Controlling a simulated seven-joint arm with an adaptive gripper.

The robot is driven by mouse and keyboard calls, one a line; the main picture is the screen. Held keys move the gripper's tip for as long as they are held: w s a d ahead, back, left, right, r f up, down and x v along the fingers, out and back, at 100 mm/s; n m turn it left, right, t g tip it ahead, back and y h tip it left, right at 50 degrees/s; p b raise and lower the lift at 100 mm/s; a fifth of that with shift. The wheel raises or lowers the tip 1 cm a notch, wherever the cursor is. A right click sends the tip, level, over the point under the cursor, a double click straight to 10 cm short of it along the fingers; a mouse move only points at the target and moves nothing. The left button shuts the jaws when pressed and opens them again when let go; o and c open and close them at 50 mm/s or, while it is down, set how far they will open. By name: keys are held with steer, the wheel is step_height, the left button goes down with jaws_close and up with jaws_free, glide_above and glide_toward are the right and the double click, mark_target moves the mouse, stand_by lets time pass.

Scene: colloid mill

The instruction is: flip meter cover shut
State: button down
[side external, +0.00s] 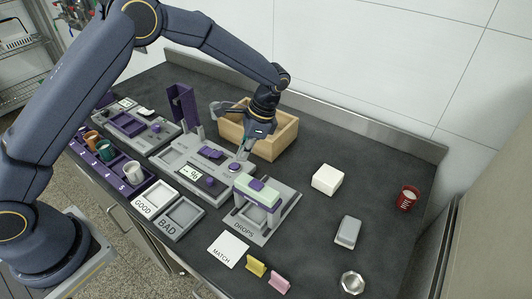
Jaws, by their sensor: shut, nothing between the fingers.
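A grey meter (172,156) with a small numeric display and purple parts sits in the middle of the bench. A purple panel (182,105), which looks like the meter's cover, stands upright at its back edge. My gripper (236,167) is shut and empty, pointing down over the meter's right end. It is to the right of the upright panel and apart from it. I cannot tell whether the fingertips touch the meter. The panel's hinge is too small to make out.
A wooden box (283,140) stands behind my gripper. A grey stand marked DROPS (283,217) is at front right, and GOOD (154,199) and BAD (180,218) trays are in front. A white block (327,179) lies right, with clear bench around it.

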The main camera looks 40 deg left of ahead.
mark_target(217, 184)
steer(key=x, duration=0.7)
steer(key=shift+s+a+f, duration=0.1)
steer(key=shift+s+f, duration=0.05)
steer(key=shift+f, duration=0.1)
steer(key=shift+s+a+f, duration=0.15)
steer(key=shift+s+a, duration=0.4)
steer(key=shift+s+a+f, duration=0.15)
steer(key=shift+s+a, duration=0.7)
steer(key=shift+a, duration=0.05)
steer(key=a, duration=0.9)
steer(key=shift+a, duration=0.1)
